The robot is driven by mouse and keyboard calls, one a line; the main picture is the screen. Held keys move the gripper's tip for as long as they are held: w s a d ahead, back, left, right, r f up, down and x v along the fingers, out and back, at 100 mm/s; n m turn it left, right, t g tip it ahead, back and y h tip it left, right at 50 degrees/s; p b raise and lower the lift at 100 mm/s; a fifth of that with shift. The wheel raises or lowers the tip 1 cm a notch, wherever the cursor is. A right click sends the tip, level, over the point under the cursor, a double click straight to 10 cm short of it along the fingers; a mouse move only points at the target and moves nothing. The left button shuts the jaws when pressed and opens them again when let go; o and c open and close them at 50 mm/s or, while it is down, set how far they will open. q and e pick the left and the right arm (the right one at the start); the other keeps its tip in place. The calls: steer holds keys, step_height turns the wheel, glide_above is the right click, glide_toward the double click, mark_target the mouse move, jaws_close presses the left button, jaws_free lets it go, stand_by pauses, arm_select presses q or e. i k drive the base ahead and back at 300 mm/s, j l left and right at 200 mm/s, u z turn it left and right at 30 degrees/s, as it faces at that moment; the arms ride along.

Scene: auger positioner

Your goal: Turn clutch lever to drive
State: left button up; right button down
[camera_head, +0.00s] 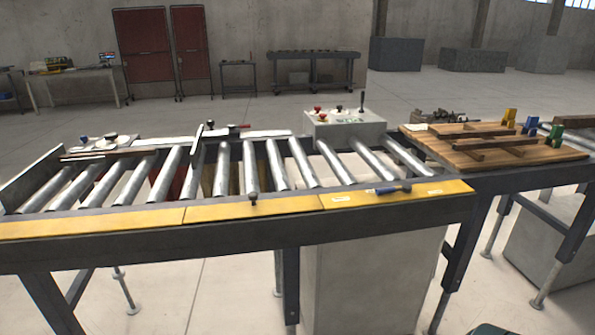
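Neither of my grippers is in the head view. A grey control box (345,128) stands at the far side of the roller conveyor (250,168), right of its middle. On its top are small red knobs (317,109) and an upright dark lever (362,103) at the right. A short dark-knobbed lever (252,197) stands on the yellow front rail (290,206). No label names either one as the clutch lever, and I cannot read their set positions.
A blue-handled tool (389,189) lies on the rail's right part. A dark upright plate (197,146) stands at the rollers. A wooden-topped table (560,152) with boards, yellow and green clamps adjoins at right. Open concrete floor (200,290) shows below the conveyor.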

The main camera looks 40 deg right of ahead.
mark_target(405, 188)
steer(key=z, duration=1.95)
